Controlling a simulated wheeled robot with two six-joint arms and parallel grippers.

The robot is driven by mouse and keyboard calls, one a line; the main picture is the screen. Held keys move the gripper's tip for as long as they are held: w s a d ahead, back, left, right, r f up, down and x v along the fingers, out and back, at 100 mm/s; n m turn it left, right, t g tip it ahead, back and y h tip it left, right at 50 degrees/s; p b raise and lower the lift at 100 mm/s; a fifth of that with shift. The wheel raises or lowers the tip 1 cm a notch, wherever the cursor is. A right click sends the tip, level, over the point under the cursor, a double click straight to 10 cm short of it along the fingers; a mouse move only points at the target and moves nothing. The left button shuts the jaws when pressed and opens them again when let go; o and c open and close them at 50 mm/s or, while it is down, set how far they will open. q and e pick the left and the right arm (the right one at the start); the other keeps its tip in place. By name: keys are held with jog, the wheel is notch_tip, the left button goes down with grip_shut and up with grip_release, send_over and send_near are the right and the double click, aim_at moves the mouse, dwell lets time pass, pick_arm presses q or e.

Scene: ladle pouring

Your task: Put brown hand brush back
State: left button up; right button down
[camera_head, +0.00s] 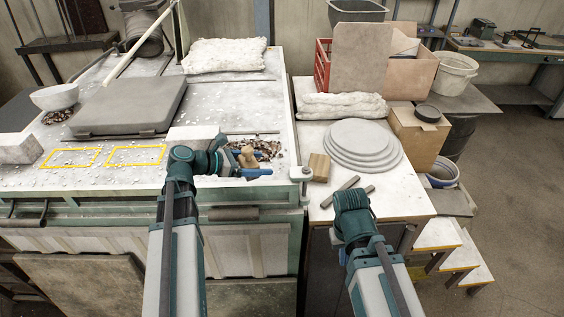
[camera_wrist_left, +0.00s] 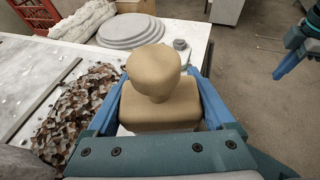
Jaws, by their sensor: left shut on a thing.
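The brown hand brush (camera_wrist_left: 158,92), a tan block with a rounded knob, fills the middle of the left wrist view. It sits between the two blue fingers of my left gripper (camera_wrist_left: 160,105), which is shut on it. In the head view the brush (camera_head: 247,156) is small and partly covered by my left gripper (camera_head: 250,165), near the front right of the white worktop (camera_head: 215,100). My right gripper is hidden in the head view; part of it (camera_wrist_left: 295,60) shows at the right edge of the left wrist view, and its opening is unclear.
Brown chips (camera_head: 268,148) lie beside my left gripper. Two yellow outlined rectangles (camera_head: 137,146) mark the worktop to the left, near white blocks (camera_head: 17,148). A grey slab (camera_head: 130,105) lies behind. Stacked discs (camera_head: 362,145) and a wooden block (camera_head: 319,167) stand on the right bench.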

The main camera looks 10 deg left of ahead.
pick_arm(q)
send_over(284, 167)
jog(key=shift+s+a+f+b, duration=0.15)
jog(key=shift+s+f+b, duration=0.1)
jog(key=shift+f+b, duration=0.15)
jog(key=f+b, duration=0.3)
jog(key=shift+w+d, duration=0.2)
jog(key=shift+w, duration=0.05)
jog(key=shift+f, duration=0.3)
jog(key=shift+f+b, duration=0.2)
jog(key=shift+b, duration=0.2)
jog(key=o, duration=1.2)
jog(key=shift+r, duration=0.1)
